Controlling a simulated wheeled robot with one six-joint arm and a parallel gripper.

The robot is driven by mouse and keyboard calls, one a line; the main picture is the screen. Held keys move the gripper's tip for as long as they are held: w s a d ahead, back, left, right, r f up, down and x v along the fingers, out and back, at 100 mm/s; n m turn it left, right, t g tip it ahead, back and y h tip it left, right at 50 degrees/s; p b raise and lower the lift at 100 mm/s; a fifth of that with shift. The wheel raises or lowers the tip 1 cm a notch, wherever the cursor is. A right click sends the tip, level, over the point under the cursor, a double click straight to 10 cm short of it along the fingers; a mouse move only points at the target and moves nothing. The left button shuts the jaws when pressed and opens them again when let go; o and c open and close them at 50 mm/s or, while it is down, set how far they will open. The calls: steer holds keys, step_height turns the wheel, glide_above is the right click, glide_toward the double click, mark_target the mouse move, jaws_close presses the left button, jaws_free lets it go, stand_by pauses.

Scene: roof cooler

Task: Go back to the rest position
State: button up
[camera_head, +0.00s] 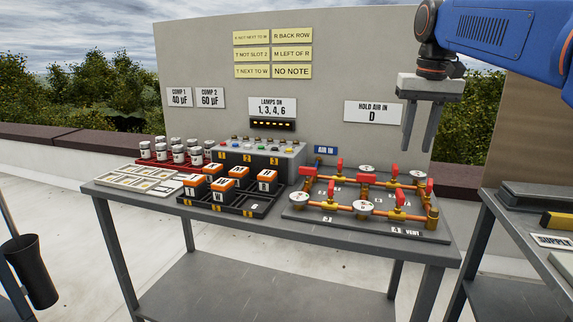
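My gripper (421,127) hangs at the upper right, above and behind the right part of the table (300,235), with its two grey fingers pointing down. The fingers are apart and nothing shows between them. It is in front of the grey back panel (300,40), clear of the pipework below it. My blue arm reaches in from the upper right corner.
The copper pipe board (300,208) with red valves stands below my gripper. To its left are a black tray (228,208) with orange-topped blocks, a grey lamp box (254,160) and a red rack (150,162) of cans. A second table (480,245) stands at right.

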steer(key=shift+n+t, duration=0.5)
steer(key=shift+t, duration=0.2)
steer(key=s+f, duration=0.8)
steer(key=s, duration=0.1)
steer(key=s+a+f, duration=0.1)
steer(key=s+f, duration=0.3)
steer(key=shift+s+a+f, duration=0.1)
steer(key=shift+s+f, duration=0.1)
steer(key=shift+s, duration=0.1)
steer(key=s+f, duration=0.6)
steer(key=f, duration=0.3)
steer(key=s+f+n+t, duration=0.1)
steer(key=s+f, duration=0.6)
steer(key=f, duration=0.2)
steer(key=shift+a+t, duration=0.3)
steer(key=shift+o, duration=0.3)
